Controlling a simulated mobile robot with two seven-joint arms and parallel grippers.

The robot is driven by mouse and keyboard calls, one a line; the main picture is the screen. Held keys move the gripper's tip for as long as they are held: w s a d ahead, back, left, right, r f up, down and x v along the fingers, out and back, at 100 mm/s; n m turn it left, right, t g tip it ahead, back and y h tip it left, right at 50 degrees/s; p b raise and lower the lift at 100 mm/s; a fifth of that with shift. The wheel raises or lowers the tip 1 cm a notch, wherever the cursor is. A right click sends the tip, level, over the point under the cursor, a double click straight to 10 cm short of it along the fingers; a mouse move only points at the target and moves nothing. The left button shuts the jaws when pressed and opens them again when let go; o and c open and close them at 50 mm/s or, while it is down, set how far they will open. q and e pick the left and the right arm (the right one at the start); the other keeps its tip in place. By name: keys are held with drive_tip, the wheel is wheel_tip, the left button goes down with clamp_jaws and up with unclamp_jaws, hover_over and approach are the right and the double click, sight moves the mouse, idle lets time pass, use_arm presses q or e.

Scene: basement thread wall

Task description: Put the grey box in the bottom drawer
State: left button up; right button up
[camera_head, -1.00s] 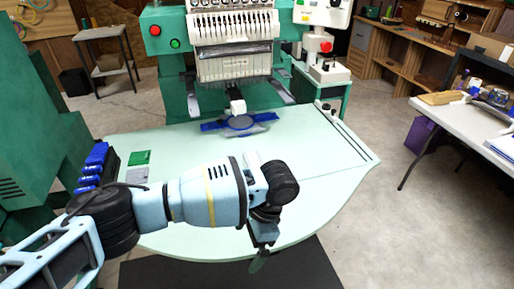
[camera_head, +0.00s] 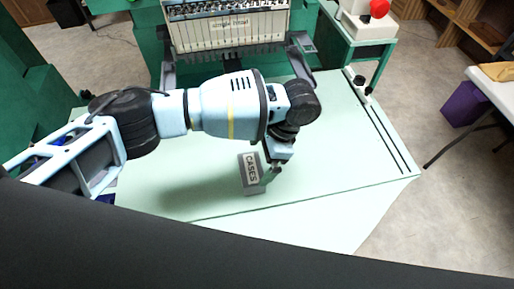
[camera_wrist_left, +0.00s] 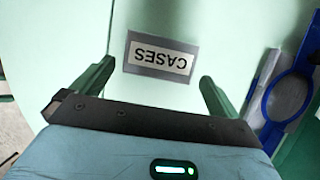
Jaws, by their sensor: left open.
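The grey box (camera_head: 249,174), with a white label reading "CASES", lies on the pale green table (camera_head: 330,140). In the left wrist view the grey box (camera_wrist_left: 137,66) lies just ahead of my left gripper, roughly between the lines of its two fingers. My left gripper (camera_head: 268,174) is open and empty beside the box in the head view. Its two green fingers (camera_wrist_left: 157,73) are spread wide in the wrist view. Whether they reach down to the box's height I cannot tell. No drawer is in view. My right gripper is not in view.
A green embroidery machine (camera_head: 235,32) stands behind the table. A blue hoop (camera_wrist_left: 268,100) lies right of the box in the wrist view. A white control unit (camera_head: 368,22) stands at the back right. The table's right part is clear. A dark shape covers the bottom of the head view.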

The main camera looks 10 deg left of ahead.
sight(252, 168)
use_arm(q)
drive_tip(key=shift+w, duration=0.3)
drive_tip(key=shift+s, duration=0.25)
drive_tip(key=shift+s+a+f, duration=0.15)
drive_tip(key=shift+a+f, duration=0.05)
drive_tip(key=shift+f, duration=0.1)
drive_tip(key=shift+a+f, duration=0.15)
drive_tip(key=shift+f, duration=0.35)
drive_tip(key=shift+a+f, duration=0.1)
drive_tip(key=shift+f, duration=0.15)
drive_tip(key=shift+a+f, duration=0.1)
drive_tip(key=shift+f, duration=0.05)
drive_tip(key=x, duration=0.5)
drive_tip(key=shift+s+a, duration=0.1)
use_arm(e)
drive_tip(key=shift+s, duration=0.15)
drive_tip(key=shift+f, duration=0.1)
